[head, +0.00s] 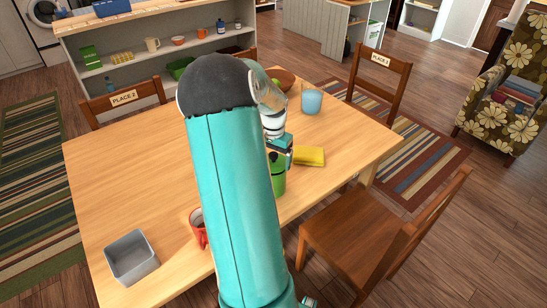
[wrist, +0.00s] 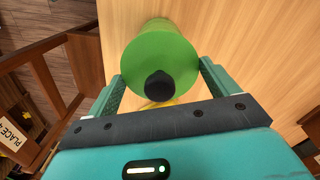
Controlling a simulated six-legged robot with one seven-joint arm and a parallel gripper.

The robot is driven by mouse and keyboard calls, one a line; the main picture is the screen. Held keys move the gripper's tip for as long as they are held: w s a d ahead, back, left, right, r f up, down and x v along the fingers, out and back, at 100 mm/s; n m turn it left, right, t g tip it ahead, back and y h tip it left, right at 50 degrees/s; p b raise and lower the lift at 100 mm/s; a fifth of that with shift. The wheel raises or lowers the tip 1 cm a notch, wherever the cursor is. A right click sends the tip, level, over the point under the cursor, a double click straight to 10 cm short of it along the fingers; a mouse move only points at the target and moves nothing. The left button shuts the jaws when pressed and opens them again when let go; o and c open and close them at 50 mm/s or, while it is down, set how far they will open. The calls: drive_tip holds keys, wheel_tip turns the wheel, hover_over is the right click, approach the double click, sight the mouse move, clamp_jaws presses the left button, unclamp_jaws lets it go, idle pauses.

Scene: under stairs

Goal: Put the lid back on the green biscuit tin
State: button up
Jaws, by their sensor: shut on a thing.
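A green round lid with a black knob (wrist: 160,58) fills the upper middle of the wrist view. My gripper (wrist: 160,72) has one finger on each side of it and is shut on its rim. The green biscuit tin (head: 279,182) stands on the table in the head view, partly hidden behind my arm. My gripper (head: 280,147) is right over the tin there. In the wrist view a narrower green part, which looks like the tin (wrist: 157,22), shows beyond the lid. I cannot tell whether the lid rests fully on the tin.
A yellow cloth or sponge (head: 309,156) lies right of the tin. A blue cup (head: 312,101) and a brown bowl (head: 285,78) stand farther back. A red mug (head: 197,232) and a grey open box (head: 132,258) stand front left. The table's left half is mostly clear.

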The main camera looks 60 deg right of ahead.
sight(273, 154)
drive_tip(key=shift+f, duration=0.75)
idle(0.3)
drive_tip(key=o, duration=0.9)
drive_tip(key=shift+r, duration=0.1)
drive_tip(key=shift+r, duration=2.9)
drive_tip(key=shift+w, duration=0.1)
